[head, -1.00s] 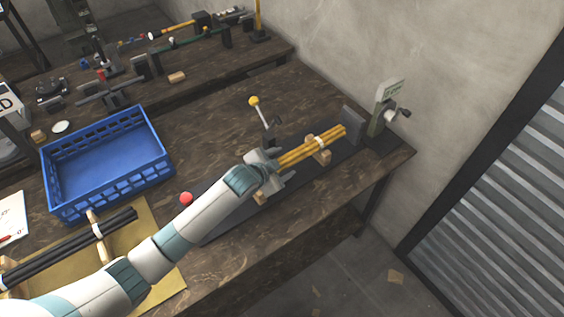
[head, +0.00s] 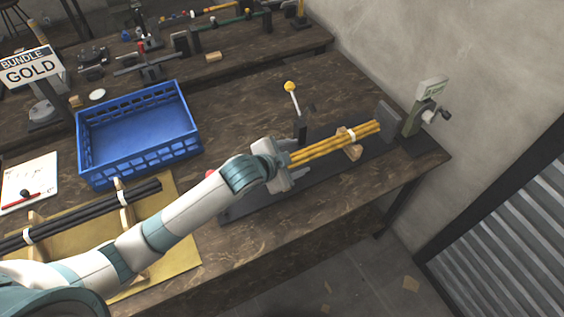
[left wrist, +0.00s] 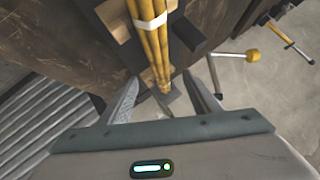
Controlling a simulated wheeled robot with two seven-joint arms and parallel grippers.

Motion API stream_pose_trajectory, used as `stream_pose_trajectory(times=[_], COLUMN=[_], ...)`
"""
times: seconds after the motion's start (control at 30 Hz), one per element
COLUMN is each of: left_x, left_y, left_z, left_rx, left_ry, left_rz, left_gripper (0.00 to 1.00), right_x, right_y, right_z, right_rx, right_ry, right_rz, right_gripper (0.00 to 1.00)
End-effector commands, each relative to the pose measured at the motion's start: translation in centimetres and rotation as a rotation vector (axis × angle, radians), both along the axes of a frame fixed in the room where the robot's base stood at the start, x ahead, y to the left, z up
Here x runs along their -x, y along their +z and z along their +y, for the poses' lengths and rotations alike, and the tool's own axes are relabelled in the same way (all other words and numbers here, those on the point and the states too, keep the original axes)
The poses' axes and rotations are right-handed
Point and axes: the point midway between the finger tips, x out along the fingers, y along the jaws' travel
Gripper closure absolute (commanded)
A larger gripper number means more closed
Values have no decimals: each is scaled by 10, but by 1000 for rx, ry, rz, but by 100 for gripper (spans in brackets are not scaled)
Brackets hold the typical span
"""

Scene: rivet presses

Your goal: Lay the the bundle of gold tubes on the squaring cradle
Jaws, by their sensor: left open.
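The bundle of gold tubes (head: 335,143), tied with a white band, lies lengthwise on the squaring cradle (head: 258,203). A wooden block (head: 352,151) of the cradle shows under the bundle, and its far end is close to the grey end plate (head: 389,117); I cannot tell if they touch. My left gripper (head: 292,167) is open at the bundle's near end. In the left wrist view, the tubes (left wrist: 153,40) run in between the spread fingers (left wrist: 168,92), with no clear contact. My right gripper is not in view.
A yellow-knobbed lever (head: 293,98) stands behind the cradle, and a crank device (head: 425,112) is beyond the end plate. An empty blue crate (head: 140,128) stands left. Black tubes (head: 80,215) lie on supports at front left. Bare table lies behind the cradle.

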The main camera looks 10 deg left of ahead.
Motion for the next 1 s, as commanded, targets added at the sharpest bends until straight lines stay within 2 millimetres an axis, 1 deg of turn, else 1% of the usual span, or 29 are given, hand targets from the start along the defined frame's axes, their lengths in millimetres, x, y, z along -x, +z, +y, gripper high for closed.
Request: stream_pose_trajectory(times=[0.03,0.2,0.43,0.63,1.0], left_x=[7,26,46,52,52], left_y=[4,21,38,43,44], left_z=[4,16,26,30,30], left_rx=[0,0,1,0,0], left_ry=[-1,-1,0,0,0], left_rz=[-3,-3,-2,-2,-2], left_gripper=[43,43,43,43,43], right_x=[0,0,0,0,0], right_y=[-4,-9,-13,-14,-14], right_z=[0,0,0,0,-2], right_rx=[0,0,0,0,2], right_ry=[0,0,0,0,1], right_rz=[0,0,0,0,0], right_gripper=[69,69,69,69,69])
